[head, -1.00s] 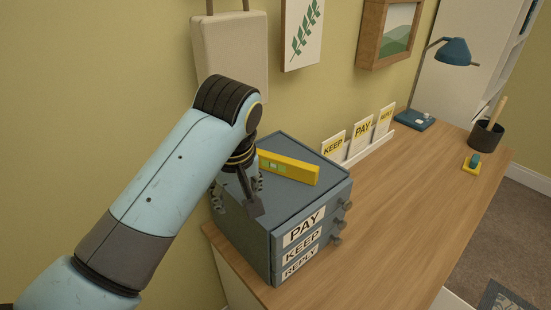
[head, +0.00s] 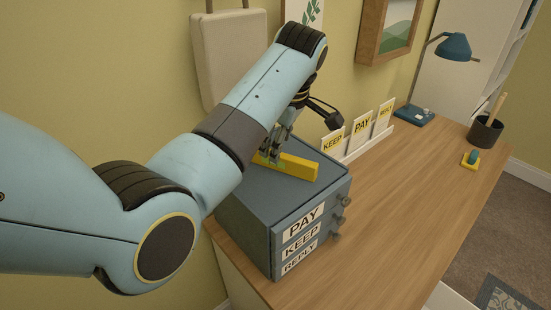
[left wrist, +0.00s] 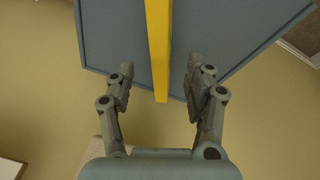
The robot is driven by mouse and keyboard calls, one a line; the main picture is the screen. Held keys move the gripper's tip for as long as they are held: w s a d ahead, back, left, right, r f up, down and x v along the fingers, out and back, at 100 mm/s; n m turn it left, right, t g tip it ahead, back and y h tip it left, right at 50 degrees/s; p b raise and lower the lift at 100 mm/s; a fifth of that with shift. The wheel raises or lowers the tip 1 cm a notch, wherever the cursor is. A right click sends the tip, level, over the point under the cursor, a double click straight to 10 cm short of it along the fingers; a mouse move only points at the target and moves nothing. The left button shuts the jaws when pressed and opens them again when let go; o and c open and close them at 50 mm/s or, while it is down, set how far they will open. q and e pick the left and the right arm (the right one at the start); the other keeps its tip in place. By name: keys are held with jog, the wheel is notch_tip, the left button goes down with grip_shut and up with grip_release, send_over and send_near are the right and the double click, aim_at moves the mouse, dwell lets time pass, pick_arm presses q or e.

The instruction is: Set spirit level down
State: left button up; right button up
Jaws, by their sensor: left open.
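The yellow spirit level (head: 298,167) lies on top of the blue-grey drawer unit (head: 240,197), towards its back edge. My left gripper (head: 272,153) is at the level's left end and hides part of it. In the left wrist view, the level (left wrist: 158,45) runs lengthwise between the two spread fingers of the left gripper (left wrist: 160,78). Each finger has a visible gap to the level, so the gripper is open and holds nothing. My right gripper is in neither view.
The drawer unit stands on a wooden desk (head: 400,195), against the wall. The desk's middle is clear.

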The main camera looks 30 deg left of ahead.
pick_arm(q)
jog(key=x, duration=0.4)
jog(key=shift+a+f+p, duration=0.15)
jog(key=shift+f+p, duration=0.2)
jog(key=shift+c, duration=0.4)
grip_shut()
